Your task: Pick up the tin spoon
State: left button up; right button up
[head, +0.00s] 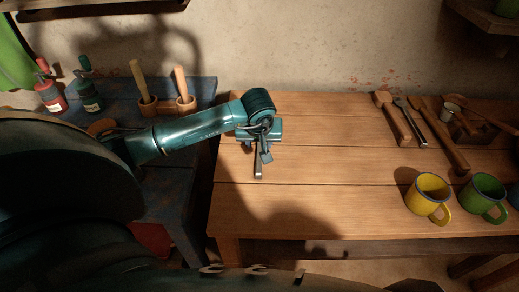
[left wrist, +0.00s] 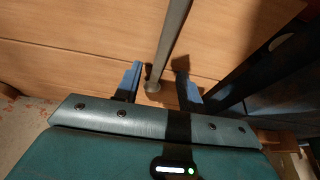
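A narrow grey metal piece, apparently the tin spoon (head: 258,170), lies on the wooden table near its left end, partly hidden under my left gripper (head: 263,152). In the left wrist view the spoon (left wrist: 170,45) runs as a slim grey handle from the top edge down to a rounded end. That end lies between the two fingertips of my left gripper (left wrist: 158,82). The fingers are apart, with a gap on each side of the handle. The spoon's bowl cannot be made out. My right gripper is not in view.
The wooden table (head: 310,185) is bare in its middle. A yellow mug (head: 428,195) and a green mug (head: 484,196) stand at its right, with several utensils behind. A blue side table (head: 205,92) at left holds bottles (head: 90,97) and two wooden cups with handles (head: 185,102).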

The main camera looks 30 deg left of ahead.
aim_at(259, 148)
pick_arm(q)
jog(key=shift+x, duration=1.55)
jog(key=shift+s+d, duration=0.1)
jog(key=shift+c, duration=0.2)
grip_shut()
